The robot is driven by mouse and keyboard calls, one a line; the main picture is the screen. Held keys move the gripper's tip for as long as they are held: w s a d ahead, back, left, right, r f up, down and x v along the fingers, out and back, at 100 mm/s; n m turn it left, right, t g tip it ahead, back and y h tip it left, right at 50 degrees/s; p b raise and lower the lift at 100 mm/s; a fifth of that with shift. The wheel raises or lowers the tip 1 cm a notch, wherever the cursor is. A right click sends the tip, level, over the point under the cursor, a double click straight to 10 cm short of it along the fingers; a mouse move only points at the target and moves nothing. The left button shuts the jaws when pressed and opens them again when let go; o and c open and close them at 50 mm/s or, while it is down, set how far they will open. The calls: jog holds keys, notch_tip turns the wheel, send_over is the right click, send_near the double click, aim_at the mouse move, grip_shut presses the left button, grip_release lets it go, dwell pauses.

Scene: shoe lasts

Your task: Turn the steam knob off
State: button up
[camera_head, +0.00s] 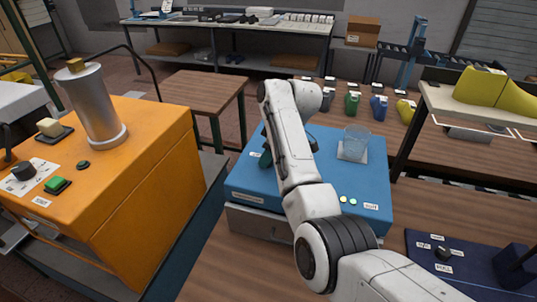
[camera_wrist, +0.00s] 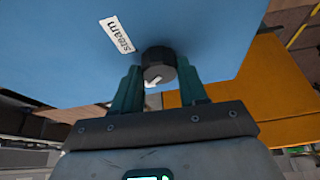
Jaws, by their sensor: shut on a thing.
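The steam knob (camera_wrist: 159,62) is a black round knob with a white pointer mark, on a blue panel of the machine (camera_wrist: 215,25). A white label reading "steam" (camera_wrist: 117,35) is beside it. My gripper (camera_wrist: 158,70) has its two green fingers on either side of the knob and is shut on it. In the head view, the blue machine (camera_head: 360,185) stands in the middle, with my arm across it. One green finger of my gripper (camera_head: 266,157) shows at its left part. The knob is hidden there.
A clear beaker (camera_head: 356,140) stands on a white pad on the blue machine. An orange machine (camera_head: 150,180) with a metal cylinder is at left. A dark blue panel (camera_head: 420,265) with a small knob is at lower right.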

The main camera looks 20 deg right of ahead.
jog(key=shift+r+n, duration=0.1)
jog(key=shift+n, duration=0.4)
jog(key=shift+w, duration=0.1)
jog(key=o, duration=1.1)
jog(key=shift+c, duration=0.2)
jog(key=b+v, duration=0.1)
jog(key=v, duration=0.9)
jog(key=shift+d+r+b, duration=0.15)
jog(key=shift+r+b, duration=0.2)
jog(key=shift+b, duration=0.05)
